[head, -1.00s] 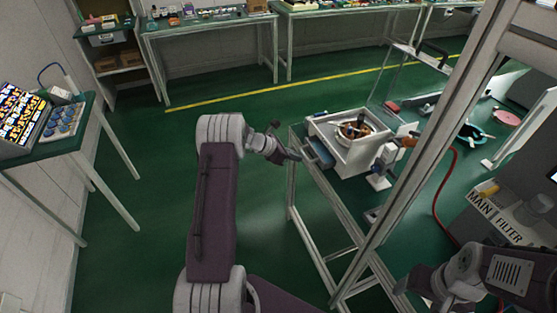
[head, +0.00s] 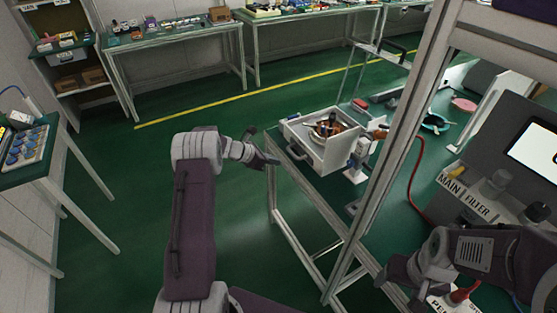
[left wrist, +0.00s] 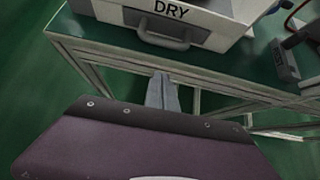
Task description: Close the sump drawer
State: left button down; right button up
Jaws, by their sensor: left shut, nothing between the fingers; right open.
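The sump drawer (head: 296,150) is the low grey front of a white box (head: 335,152) on the bench, in the head view. In the left wrist view, the drawer front (left wrist: 205,38) with its bar handle sits below the label DRY. It looks in or nearly in; I cannot tell if it is fully flush. My left gripper (head: 268,160) is shut and empty, just left of the drawer and apart from it. Its fingers (left wrist: 162,92) point at the drawer from outside the bench edge. My right gripper (head: 387,277) is low at the right, partly unclear, with open jaws.
The green bench (head: 285,172) has a pale metal frame, and an upright post (head: 385,150) stands between my arms. A red hose (head: 416,180) and a filler unit (head: 470,200) are at the right. The floor left of the bench is clear.

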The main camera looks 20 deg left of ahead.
pick_arm(q)
jog(key=shift+v, duration=4.7)
jog(key=d+r+m+g+h+p, duration=0.1)
jog(key=d+r+m+p, duration=0.3)
jog(key=d+r, duration=0.75)
jog(key=s+d+r+m+g+p, duration=0.2)
jog(key=s+d, duration=0.3)
jog(key=d, duration=0.1)
jog(key=s+d+f+m+g+y+p, duration=0.1)
jog(key=s+d+m+g+y+p, duration=0.2)
jog(key=s+m, duration=0.95)
jog(key=s+a+f+m+y, duration=0.2)
jog(key=s+a+m, duration=0.1)
jog(key=s+m, duration=0.1)
jog(key=s+a+f+m+y, duration=0.2)
jog(key=s+a+f+m, duration=0.1)
jog(key=s, duration=0.4)
jog(key=shift+a+f+m+b, duration=0.35)
jog(key=shift+a+m, duration=0.4)
jog(key=shift+m, duration=0.4)
